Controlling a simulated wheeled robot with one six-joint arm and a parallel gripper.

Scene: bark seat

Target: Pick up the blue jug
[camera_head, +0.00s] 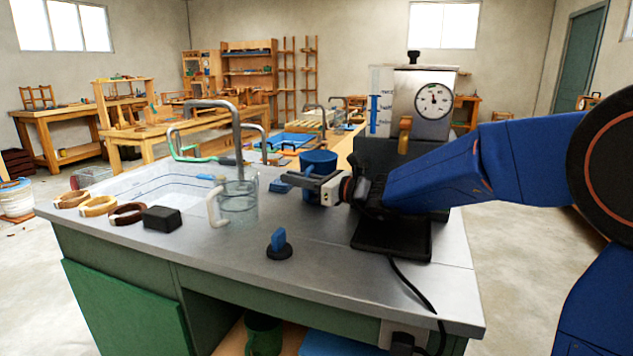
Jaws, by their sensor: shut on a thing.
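The blue jug (318,159) stands upright on the grey metal counter (330,235), beyond the clear jug and left of the dark machine. Its rim and upper body show above my gripper, and its lower part is partly hidden by the fingers. My gripper (304,179) reaches in from the right, with its fingers level and shut on the blue jug. I cannot tell whether the jug's base touches the counter.
A clear jug (238,203) with a pale handle stands left of my gripper. A black block (162,219), several rings and a blue-handled knob (279,243) lie nearer. A machine with a gauge (421,100) stands close behind my arm. A sink (170,186) is at the left.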

